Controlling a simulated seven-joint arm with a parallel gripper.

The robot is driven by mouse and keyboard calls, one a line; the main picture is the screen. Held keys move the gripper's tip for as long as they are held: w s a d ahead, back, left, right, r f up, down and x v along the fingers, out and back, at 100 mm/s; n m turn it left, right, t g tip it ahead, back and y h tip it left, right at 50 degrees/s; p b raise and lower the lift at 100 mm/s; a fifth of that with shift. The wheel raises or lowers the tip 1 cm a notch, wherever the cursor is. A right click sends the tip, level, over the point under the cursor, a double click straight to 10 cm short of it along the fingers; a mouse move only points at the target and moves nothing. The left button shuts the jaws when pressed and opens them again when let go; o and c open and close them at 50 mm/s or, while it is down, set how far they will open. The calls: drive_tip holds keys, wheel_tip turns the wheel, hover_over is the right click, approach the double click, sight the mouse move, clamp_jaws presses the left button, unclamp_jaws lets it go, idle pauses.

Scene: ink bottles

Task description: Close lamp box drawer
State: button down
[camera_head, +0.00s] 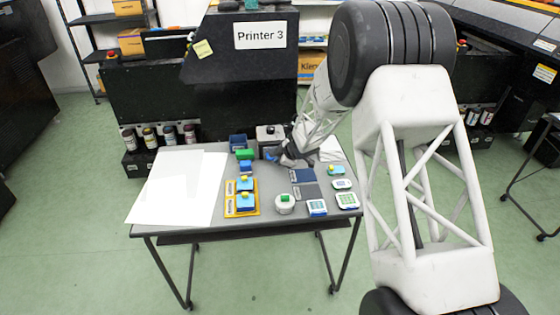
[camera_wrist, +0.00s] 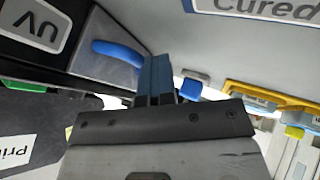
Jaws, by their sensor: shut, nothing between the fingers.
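The lamp box (camera_head: 270,133) stands at the back of the grey table, partly hidden by my gripper. In the wrist view its dark side carries a "UV" label (camera_wrist: 38,28). A grey drawer front (camera_wrist: 92,68) with a curved blue handle (camera_wrist: 118,53) shows beside the label. How far the drawer stands out is hard to tell. My gripper (camera_wrist: 154,62) is shut and empty, its blue fingers close to the right edge of the drawer front. I cannot tell whether they touch it. In the head view my gripper (camera_head: 282,157) is low over the table by the box.
White sheets (camera_head: 180,185) cover the table's left side. A yellow tray (camera_head: 241,197) with blue-topped pieces, a round white container (camera_head: 285,204) and several small labelled boxes stand in front. A blue-grey mat (camera_head: 305,183) lies right of centre. Printer 3 (camera_head: 240,50) stands behind.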

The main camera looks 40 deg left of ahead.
drive_tip(key=shift+w+d+r, duration=0.1)
drive_tip(key=shift+d+r, duration=0.1)
drive_tip(key=shift+r, duration=0.25)
drive_tip(key=shift+w+d+r, duration=0.1)
drive_tip(key=shift+d+r, duration=0.05)
drive_tip(key=shift+r, duration=0.3)
drive_tip(key=v, duration=0.8)
drive_tip(key=shift+s+d, duration=0.3)
drive_tip(key=shift+f, duration=0.1)
